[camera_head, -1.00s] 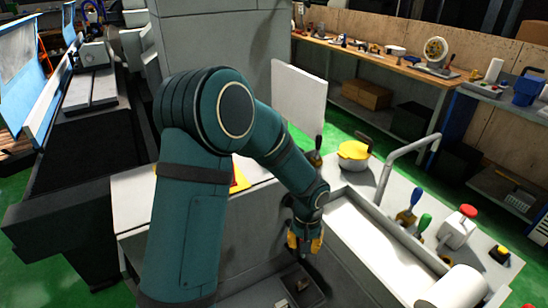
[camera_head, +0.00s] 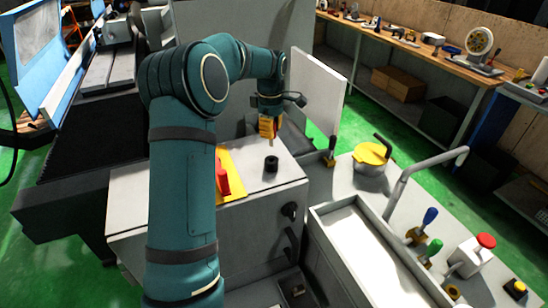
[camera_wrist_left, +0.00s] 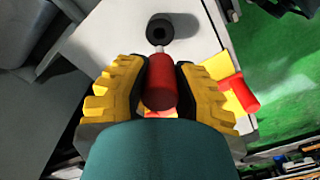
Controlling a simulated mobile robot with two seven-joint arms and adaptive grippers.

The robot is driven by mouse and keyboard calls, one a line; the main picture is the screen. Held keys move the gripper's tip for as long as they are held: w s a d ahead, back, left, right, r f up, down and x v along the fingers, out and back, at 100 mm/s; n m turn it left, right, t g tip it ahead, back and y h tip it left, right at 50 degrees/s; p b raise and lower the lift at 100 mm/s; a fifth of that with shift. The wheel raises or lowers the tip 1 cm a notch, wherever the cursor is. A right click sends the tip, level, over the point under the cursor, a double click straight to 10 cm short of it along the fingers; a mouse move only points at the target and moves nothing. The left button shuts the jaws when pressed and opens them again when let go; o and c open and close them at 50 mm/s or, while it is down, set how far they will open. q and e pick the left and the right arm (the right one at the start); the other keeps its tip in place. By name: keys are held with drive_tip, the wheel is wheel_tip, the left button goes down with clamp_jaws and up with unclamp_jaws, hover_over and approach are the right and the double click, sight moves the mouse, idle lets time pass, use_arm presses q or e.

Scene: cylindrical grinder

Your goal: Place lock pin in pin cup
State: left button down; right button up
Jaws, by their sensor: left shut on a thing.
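My left gripper (camera_head: 269,128) is above the grey cabinet top. In the left wrist view, its yellow fingers (camera_wrist_left: 160,85) are shut on the lock pin (camera_wrist_left: 160,84), which has a red handle and a thin pale metal tip. The pin cup, a short black cylinder with a round opening (camera_wrist_left: 160,29), shows just beyond the pin's tip. In the head view, the cup (camera_head: 271,164) stands on the cabinet top just below the gripper. The tip looks apart from the cup. My right gripper is in neither view.
A white upright panel (camera_head: 318,90) stands behind on the right. A counter with a yellow-lidded pot (camera_head: 370,157), a bent pipe (camera_head: 410,178) and a basin is at right.

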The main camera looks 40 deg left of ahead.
use_arm(q)
wheel_tip(320, 180, down, 8)
drive_tip(key=shift+f, duration=0.15)
idle(0.3)
drive_tip(key=shift+f, duration=0.15)
drive_tip(key=c, duration=0.8)
unclamp_jaws()
wheel_tip(320, 180, up, 12)
drive_tip(key=shift+r, duration=0.15)
